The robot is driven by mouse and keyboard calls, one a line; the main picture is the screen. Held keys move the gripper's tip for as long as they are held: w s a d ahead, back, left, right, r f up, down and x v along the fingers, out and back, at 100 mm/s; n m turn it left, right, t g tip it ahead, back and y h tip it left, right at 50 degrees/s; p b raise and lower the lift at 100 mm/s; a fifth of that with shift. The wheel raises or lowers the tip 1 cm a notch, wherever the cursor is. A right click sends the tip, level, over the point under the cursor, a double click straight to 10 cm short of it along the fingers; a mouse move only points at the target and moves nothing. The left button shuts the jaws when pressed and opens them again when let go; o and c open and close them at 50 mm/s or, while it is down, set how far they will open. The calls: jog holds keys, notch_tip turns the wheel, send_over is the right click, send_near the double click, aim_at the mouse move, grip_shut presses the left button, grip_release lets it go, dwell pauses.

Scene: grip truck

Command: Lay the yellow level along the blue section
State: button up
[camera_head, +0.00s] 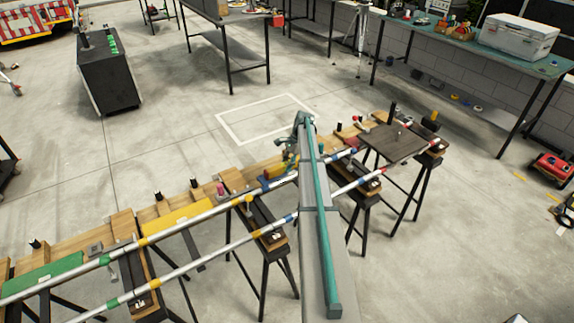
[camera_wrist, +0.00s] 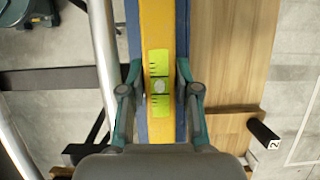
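The yellow level (camera_wrist: 158,25) with its green vial window lies lengthwise over the blue section (camera_wrist: 133,20) in the wrist view. Blue shows along both of its long sides. My gripper (camera_wrist: 160,72) has one finger on each side of the level, close against its edges, and appears shut on it. I cannot tell whether the level rests on the blue surface or is just above it. In the head view, my gripper (camera_head: 290,162) is over the long bench, and only parts of the level and the blue section (camera_head: 270,184) show beside my arm.
Green (camera_head: 45,272) and yellow (camera_head: 180,218) sections lie along the bench to the left. Silver rails (camera_head: 195,218) with coloured bands run along its near side. Short dark pegs (camera_head: 158,196) stand along the far edge. A dark plate (camera_head: 398,140) lies at right.

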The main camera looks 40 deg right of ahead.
jog(key=o, duration=0.4)
jog(key=v, duration=1.2)
